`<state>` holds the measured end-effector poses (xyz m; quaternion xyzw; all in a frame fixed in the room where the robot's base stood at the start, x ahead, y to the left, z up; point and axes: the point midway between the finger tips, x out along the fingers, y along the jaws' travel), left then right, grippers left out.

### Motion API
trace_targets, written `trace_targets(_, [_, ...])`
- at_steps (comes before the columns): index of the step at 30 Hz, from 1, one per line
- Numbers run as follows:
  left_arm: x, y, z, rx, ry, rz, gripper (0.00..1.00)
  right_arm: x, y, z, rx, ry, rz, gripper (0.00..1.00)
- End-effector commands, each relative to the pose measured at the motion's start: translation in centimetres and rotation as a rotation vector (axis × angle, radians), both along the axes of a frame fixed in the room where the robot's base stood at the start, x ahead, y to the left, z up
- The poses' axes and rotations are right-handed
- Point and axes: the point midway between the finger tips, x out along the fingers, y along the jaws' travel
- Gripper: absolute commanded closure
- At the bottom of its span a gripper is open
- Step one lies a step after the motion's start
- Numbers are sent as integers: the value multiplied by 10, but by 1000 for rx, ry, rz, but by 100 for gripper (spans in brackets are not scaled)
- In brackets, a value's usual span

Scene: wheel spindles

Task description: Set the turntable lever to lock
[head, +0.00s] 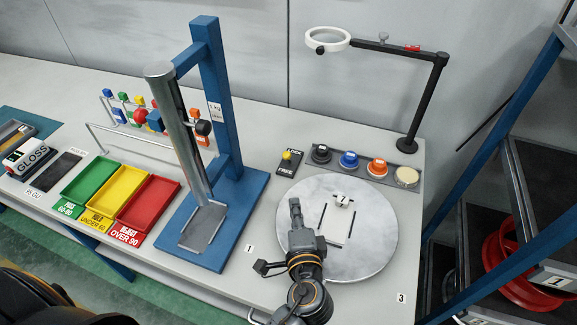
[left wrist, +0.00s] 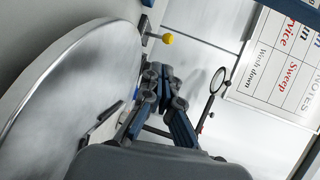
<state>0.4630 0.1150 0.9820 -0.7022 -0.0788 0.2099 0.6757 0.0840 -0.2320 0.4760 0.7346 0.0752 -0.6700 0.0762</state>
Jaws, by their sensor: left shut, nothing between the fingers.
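The turntable (head: 375,245) is a round grey disc on the bench, also large at the left of the left wrist view (left wrist: 75,90). Behind its left edge is a small dark lever plate (head: 290,168), marked LOCK at the far end and FREE at the near end. Its lever has a yellow knob (head: 287,155), which appears nearer the LOCK word; the exact setting is hard to tell. The knob also shows in the left wrist view (left wrist: 167,38). My left gripper (head: 295,205) is shut and empty over the turntable's left part, apart from the knob. My right gripper is out of view.
A white plate with a tag 7 (head: 337,222) lies on the turntable. Black, blue, orange and cream round knobs (head: 348,160) stand behind it. A magnifier stand (head: 408,143) rises at back right. A blue press-like stand (head: 230,215) stands to the left.

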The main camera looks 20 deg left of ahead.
Motion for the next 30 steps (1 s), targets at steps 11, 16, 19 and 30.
trace_targets(11, [21, 9, -1, 3, 0, 2, 100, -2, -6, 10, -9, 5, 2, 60])
trace_targets(16, [53, 24, -7, 3, 0, 1, 100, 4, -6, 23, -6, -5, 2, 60])
trace_targets(19, [73, 33, -10, 3, -1, 2, 100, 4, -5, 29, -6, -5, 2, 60])
trace_targets(30, [121, 54, -13, 0, 1, 2, 100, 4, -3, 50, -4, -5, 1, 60])
